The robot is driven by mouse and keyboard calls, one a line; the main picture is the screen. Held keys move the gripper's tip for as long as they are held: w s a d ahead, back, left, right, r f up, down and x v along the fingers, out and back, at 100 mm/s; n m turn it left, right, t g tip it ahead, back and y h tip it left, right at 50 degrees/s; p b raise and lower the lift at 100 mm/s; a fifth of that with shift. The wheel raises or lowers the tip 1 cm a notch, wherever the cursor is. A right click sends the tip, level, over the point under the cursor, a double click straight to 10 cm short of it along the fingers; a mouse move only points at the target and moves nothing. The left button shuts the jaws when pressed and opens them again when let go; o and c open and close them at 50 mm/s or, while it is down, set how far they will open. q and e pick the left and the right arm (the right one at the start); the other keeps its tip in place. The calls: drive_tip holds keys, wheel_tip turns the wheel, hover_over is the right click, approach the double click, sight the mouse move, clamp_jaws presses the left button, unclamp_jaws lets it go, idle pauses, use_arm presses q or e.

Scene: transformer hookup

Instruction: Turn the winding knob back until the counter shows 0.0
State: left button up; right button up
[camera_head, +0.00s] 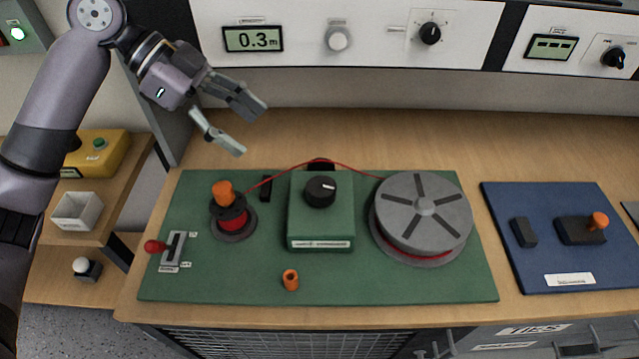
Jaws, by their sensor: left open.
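The counter (253,39) on the white wall panel reads 0.3 m. On the green mat (200,285), a black knob (320,191) with a white pointer mark sits on top of a green box (321,230). Left of it stands a small spool (232,217) wound with red wire, with an orange knob (223,191) on it. A large grey reel (424,212) stands to the right. A red wire (290,168) runs between spool and reel past the back of the box. My left gripper (252,130) is open and empty, above the mat's back left. My right gripper is out of view.
A red-tipped lever (172,249) stands at the mat's left, and an orange ring-like piece (290,280) lies at the front. The panel carries a white button (338,39) and a black dial (430,33). A blue mat (555,257) lies right. The wood behind the mats is clear.

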sight(319, 185)
use_arm(q)
drive_tip(key=x, duration=0.8)
drive_tip(key=p+x, duration=0.1)
drive_tip(key=x, duration=0.8)
drive_tip(key=shift+s, duration=0.25)
drive_tip(key=c, duration=1.2)
drive_tip(key=shift+o, duration=0.2)
drive_tip(key=shift+p, duration=0.3)
